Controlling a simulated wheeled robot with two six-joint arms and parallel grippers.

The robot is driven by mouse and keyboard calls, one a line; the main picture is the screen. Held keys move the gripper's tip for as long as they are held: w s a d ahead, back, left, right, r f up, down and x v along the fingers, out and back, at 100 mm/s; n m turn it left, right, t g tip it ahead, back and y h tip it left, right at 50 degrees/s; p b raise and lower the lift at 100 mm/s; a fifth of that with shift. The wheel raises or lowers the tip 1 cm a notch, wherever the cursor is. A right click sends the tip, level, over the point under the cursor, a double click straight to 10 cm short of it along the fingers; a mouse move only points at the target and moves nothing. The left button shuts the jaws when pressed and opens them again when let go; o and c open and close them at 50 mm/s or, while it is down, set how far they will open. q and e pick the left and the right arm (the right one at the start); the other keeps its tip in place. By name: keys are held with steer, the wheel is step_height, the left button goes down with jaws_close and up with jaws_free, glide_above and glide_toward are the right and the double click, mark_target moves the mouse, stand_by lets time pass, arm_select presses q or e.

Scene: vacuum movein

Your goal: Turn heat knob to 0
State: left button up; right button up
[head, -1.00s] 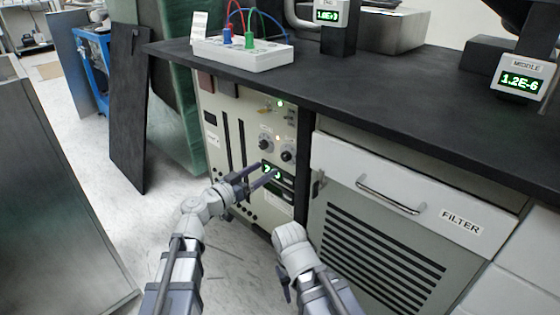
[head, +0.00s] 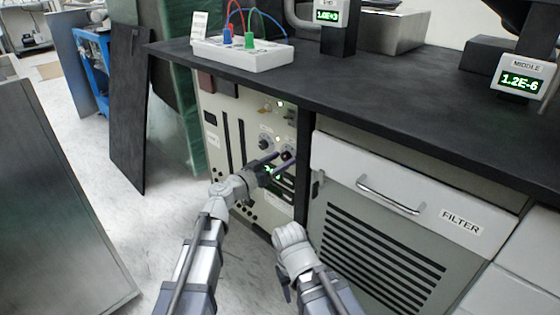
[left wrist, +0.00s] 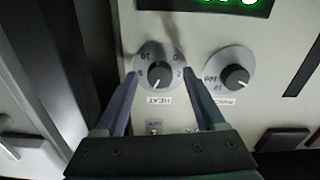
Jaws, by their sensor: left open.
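The heat knob (left wrist: 160,78) is a black knob on a silver dial, above an upside-down HEAT label (left wrist: 159,100) in the left wrist view. Its white mark points down and slightly left there, away from the 0 at the dial's upper right. My left gripper (left wrist: 160,74) is open, with one finger on each side of the dial. I cannot tell if the fingers touch it. In the head view my left gripper (head: 281,156) is at the panel's right-hand knob (head: 288,154), partly covering it. My right arm's wrist (head: 290,238) shows low; its jaws cannot be made out.
A second knob (left wrist: 235,77) sits close to the right in the left wrist view, near a green display (left wrist: 236,3). The black worktop (head: 340,85) overhangs the panel. The FILTER drawer (head: 400,187) with its handle is at the right.

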arm_select(q)
jaws_close()
stand_by(0.4)
steer(key=shift+n, duration=0.3)
